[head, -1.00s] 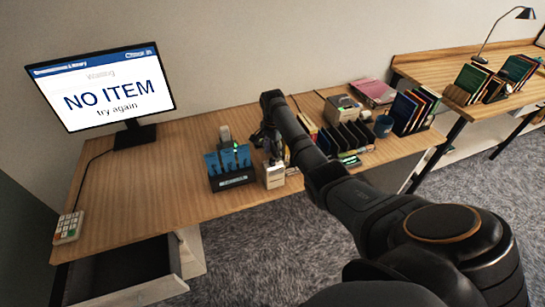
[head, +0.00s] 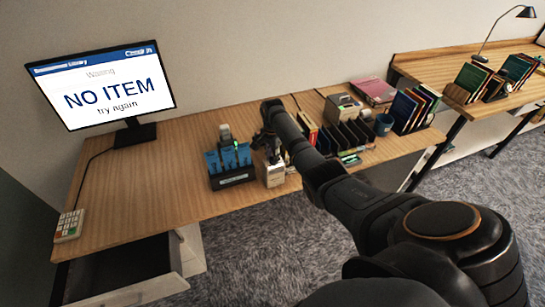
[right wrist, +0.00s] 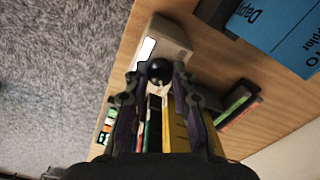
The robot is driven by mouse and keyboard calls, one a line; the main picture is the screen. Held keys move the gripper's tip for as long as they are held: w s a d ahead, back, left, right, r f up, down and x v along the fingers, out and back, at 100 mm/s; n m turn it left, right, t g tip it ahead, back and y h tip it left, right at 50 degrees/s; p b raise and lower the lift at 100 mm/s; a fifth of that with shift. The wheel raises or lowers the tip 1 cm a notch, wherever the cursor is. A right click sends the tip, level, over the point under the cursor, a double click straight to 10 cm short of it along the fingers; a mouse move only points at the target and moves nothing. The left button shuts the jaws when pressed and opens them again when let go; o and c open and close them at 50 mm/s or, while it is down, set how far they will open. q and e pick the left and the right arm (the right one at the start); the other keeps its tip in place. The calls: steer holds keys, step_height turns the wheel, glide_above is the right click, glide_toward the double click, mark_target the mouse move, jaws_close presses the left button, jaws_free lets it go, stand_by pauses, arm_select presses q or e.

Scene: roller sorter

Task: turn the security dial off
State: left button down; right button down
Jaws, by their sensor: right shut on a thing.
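The beige box (head: 273,174) stands on the desk near its front edge, just right of a dark holder with blue cards. In the right wrist view the box (right wrist: 160,38) carries a round black dial knob (right wrist: 158,71) beside a white label. My right gripper (head: 267,148) reaches down from above onto the box. In the right wrist view its two fingertips (right wrist: 157,74) are shut on the knob, one on each side. The knob is hidden in the head view, and I cannot read its setting. My left gripper is not in view.
The blue-card holder (head: 231,165) stands close on the left of the box. Books and a dark rack (head: 348,136) stand to the right, with a blue mug (head: 383,125). A monitor (head: 102,86) reads "NO ITEM". The desk's left half (head: 150,185) is mostly clear.

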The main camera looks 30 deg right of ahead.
steer(key=shift+r+n+p, duration=0.1)
steer(key=shift+n+p, duration=0.55)
steer(key=shift+n, duration=0.35)
steer(key=n+p, duration=0.1)
steer(key=n, duration=0.1)
steer(key=shift+n, duration=0.4)
steer(key=n+p, duration=0.1)
steer(key=n, duration=0.9)
steer(key=shift+n+p, duration=0.35)
steer(key=shift+n, duration=0.05)
steer(key=n, duration=0.6)
steer(key=shift+w, duration=0.1)
steer(key=c, duration=1.1)
jaws_free()
